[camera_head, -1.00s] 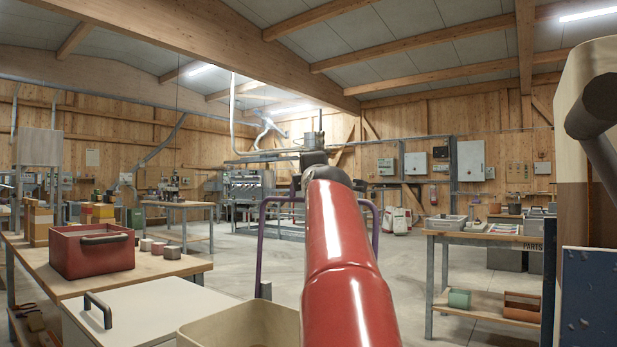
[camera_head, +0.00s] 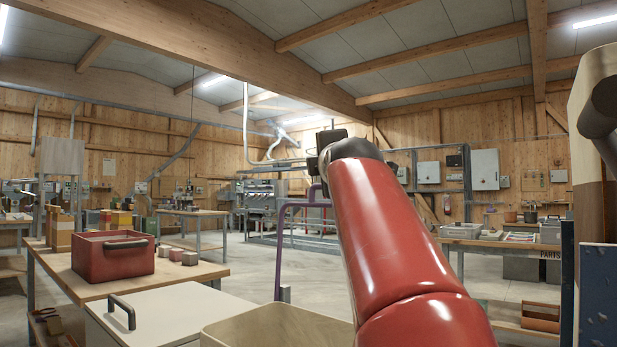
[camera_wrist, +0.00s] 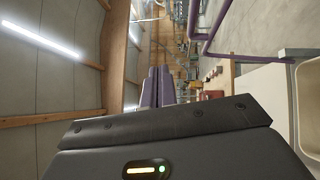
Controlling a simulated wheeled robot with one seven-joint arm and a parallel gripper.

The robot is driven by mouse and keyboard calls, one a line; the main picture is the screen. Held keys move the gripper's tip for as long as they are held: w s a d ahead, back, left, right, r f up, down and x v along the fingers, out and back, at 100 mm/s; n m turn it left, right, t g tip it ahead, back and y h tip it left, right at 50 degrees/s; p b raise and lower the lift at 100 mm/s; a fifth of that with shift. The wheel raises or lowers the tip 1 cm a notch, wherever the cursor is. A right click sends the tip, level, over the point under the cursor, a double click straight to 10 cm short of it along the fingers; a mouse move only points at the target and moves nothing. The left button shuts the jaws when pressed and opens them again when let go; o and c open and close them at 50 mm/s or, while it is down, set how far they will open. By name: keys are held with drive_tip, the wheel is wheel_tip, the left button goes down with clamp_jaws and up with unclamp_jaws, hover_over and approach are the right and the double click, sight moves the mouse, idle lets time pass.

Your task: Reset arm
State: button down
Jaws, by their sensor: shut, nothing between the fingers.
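My red arm (camera_head: 395,240) rises from the bottom of the head view, right of the middle, leaning to the left. Its dark wrist end (camera_head: 340,148) is held up in the air in front of the far machine. In the wrist view my gripper (camera_wrist: 158,72) shows as two purple fingers side by side, closed together with nothing held. The gripper's dark housing (camera_wrist: 170,130) fills the bottom of that view. The fingers touch nothing that I can see.
A workbench (camera_head: 95,286) at left carries a red box (camera_head: 112,258) and small blocks (camera_head: 183,256). A pale lidded bin (camera_head: 165,310) and an open beige tub (camera_head: 280,325) stand close in front. A parts table (camera_head: 500,243) is at right. The middle floor is clear.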

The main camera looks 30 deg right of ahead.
drive_tip(key=s+a+f+m+g+y, duration=0.25)
drive_tip(key=a+f, duration=0.25)
drive_tip(key=f, duration=0.4)
drive_tip(key=s+a+f+m+g+y, duration=0.1)
drive_tip(key=a+f+m+y, duration=0.15)
drive_tip(key=a+f, duration=0.45)
drive_tip(key=s+a+f+m+g+y, duration=0.2)
drive_tip(key=f+m, duration=0.1)
drive_tip(key=f, duration=0.8)
drive_tip(key=s+a+f+m+g, duration=0.2)
drive_tip(key=s+f, duration=0.3)
drive_tip(key=f, duration=0.3)
drive_tip(key=s+a+f+m+g+y, duration=0.1)
drive_tip(key=s+a+f+m+g, duration=0.1)
drive_tip(key=s+a+f, duration=0.3)
drive_tip(key=s+a+f+m+g, duration=0.2)
drive_tip(key=s+f, duration=0.3)
drive_tip(key=f, duration=0.7)
drive_tip(key=shift+s+a+y, duration=0.3)
drive_tip(key=shift+a, duration=0.4)
drive_tip(key=shift+g, duration=0.25)
